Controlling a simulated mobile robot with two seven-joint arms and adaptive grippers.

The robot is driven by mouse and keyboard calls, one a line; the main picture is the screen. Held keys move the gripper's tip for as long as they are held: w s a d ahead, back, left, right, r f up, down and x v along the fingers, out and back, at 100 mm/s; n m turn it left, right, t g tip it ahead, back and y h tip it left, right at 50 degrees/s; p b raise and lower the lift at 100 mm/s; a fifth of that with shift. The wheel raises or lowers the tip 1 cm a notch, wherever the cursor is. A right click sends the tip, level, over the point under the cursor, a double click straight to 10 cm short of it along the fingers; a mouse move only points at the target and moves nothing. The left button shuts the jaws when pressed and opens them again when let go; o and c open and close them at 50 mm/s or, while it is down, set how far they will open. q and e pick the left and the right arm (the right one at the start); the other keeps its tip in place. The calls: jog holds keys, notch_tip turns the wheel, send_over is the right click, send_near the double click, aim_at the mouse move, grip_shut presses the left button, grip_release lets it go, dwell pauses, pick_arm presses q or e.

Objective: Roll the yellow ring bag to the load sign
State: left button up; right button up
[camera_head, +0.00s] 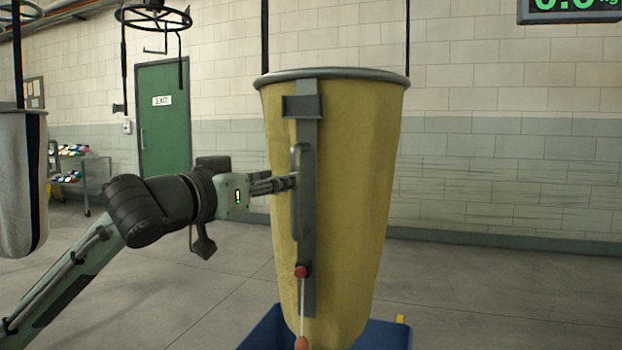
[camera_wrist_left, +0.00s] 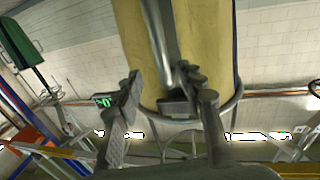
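The yellow ring bag (camera_head: 355,180) hangs upright in the middle of the head view from dark straps on its grey rim. A grey strip with a vertical handle (camera_head: 297,215) runs down its near side. A red knob and a cord hang at the strip's lower end. My left gripper (camera_head: 290,183) is at the handle. In the left wrist view its two fingers (camera_wrist_left: 166,82) are spread on either side of the handle, with a gap visible on the left; contact is unclear. The load sign (camera_head: 570,8), with green digits, is cut off at top right.
A blue bin (camera_head: 385,335) stands below the bag. A white bag (camera_head: 20,180) with a black stripe hangs at the left edge. A ring frame (camera_head: 153,18) hangs near the green door (camera_head: 163,115). Floor to the right looks clear.

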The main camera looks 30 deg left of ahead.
pick_arm(q)
jog(key=w+p, duration=0.2)
jog(key=w, duration=0.5)
jog(key=shift+w+a, duration=0.15)
jog(key=shift+a, duration=0.15)
pick_arm(e)
jog(key=shift+a+x, duration=0.2)
jog(key=shift+x, duration=0.65)
jog(key=shift+a+x, duration=0.2)
jog(key=shift+x, duration=0.65)
jog(key=shift+a+x, duration=0.2)
jog(key=shift+x, duration=0.65)
pick_arm(q)
jog(key=shift+c, duration=0.3)
grip_shut()
